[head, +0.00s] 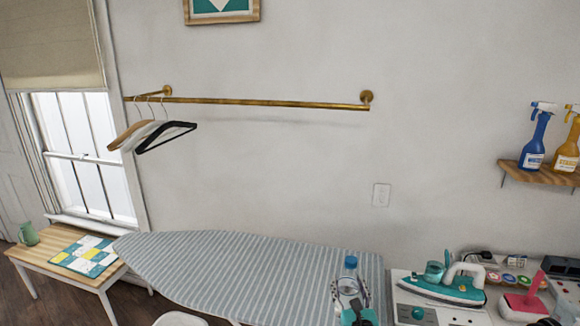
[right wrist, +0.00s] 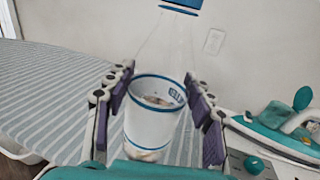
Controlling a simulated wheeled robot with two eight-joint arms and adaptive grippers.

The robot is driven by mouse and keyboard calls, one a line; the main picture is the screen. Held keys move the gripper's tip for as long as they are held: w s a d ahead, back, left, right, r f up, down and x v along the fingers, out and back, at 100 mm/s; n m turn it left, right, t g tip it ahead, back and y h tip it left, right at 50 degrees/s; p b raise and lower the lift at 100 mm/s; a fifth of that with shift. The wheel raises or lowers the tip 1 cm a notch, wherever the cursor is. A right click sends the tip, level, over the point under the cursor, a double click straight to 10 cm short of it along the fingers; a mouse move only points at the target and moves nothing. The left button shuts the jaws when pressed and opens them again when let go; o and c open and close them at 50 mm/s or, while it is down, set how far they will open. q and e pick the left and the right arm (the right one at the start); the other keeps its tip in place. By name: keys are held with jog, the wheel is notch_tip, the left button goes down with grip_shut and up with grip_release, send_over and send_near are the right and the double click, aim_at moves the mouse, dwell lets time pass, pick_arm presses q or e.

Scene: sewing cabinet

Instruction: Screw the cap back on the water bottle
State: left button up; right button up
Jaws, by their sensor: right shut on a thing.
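The water bottle (head: 349,272) is clear, with a white, blue-edged label, and stands upright over the right end of the ironing board. My right gripper (head: 350,290) is shut on it, with a finger on each side of the label in the right wrist view (right wrist: 156,112). The blue cap (head: 350,261) is at the top of the bottle. In the right wrist view the cap (right wrist: 182,4) is cut off by the top edge, with a thin blue ring just below it. I cannot tell how tightly the cap sits. My left gripper is not in view.
The striped ironing board (head: 240,265) is otherwise bare. To the right, a teal iron (head: 445,288) stands on a white-topped unit with a pink-and-white item (head: 524,300) and small jars. A wooden bench (head: 35,258) is at far left. A brass rail (head: 250,101) with hangers is on the wall.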

jog(key=s+a, duration=0.2)
jog(key=a, duration=0.7)
jog(key=s+a, duration=0.2)
jog(key=a, duration=0.6)
jog(key=shift+s+a, duration=0.3)
jog(key=shift+a, duration=0.1)
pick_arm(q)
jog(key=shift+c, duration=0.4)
pick_arm(e)
grip_shut()
